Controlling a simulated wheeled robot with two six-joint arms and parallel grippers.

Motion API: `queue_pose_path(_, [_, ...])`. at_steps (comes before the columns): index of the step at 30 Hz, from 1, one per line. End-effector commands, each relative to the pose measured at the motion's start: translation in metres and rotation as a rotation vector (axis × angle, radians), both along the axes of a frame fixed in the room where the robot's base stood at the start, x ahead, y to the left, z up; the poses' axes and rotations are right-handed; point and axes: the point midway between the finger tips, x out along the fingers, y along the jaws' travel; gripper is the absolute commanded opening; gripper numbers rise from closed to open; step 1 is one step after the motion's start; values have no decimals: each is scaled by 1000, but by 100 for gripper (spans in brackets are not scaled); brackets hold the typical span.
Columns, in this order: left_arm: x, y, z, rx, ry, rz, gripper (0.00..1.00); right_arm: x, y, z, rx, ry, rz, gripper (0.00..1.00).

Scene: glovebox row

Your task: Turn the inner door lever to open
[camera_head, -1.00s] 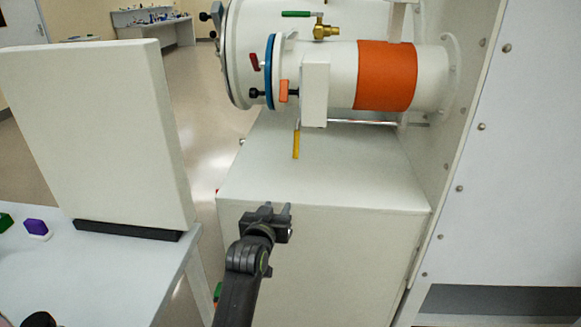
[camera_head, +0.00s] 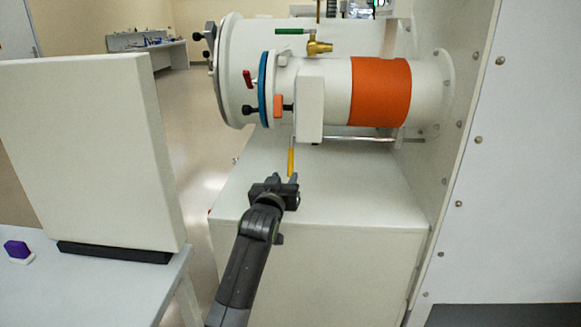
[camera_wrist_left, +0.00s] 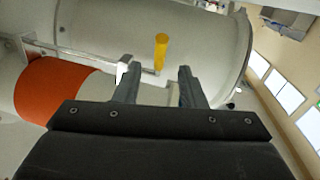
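A lever with a yellow handle (camera_head: 291,162) hangs down below the small white antechamber tube (camera_head: 337,92), by a metal rod (camera_head: 365,139) running along its underside. My left gripper (camera_head: 285,181) is open and empty, just below the yellow handle in the head view. In the left wrist view, the yellow handle (camera_wrist_left: 161,52) shows between and beyond the two spread fingertips (camera_wrist_left: 158,80). I see no contact between them. The inner door itself cannot be made out. My right gripper is not in view.
An orange band (camera_head: 380,92) wraps the tube, which meets the glovebox wall (camera_head: 447,150). A blue ring (camera_head: 263,90), red handle (camera_head: 247,79) and green-handled valve (camera_head: 318,46) are nearby. A white cabinet (camera_head: 330,195) stands below. A white panel (camera_head: 90,155) stands at left.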

Motion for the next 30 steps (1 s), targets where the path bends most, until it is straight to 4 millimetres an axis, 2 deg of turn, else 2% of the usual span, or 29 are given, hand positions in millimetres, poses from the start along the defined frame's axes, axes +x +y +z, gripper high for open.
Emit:
queue_pose_path(15, [59, -9, -2, 2, 1, 0, 37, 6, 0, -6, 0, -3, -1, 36])
queue_pose_path(22, [74, -11, -1, 1, 1, 1, 37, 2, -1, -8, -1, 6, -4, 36])
queue_pose_path(30, [80, -12, 0, 0, 0, 0, 37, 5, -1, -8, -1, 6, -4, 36])
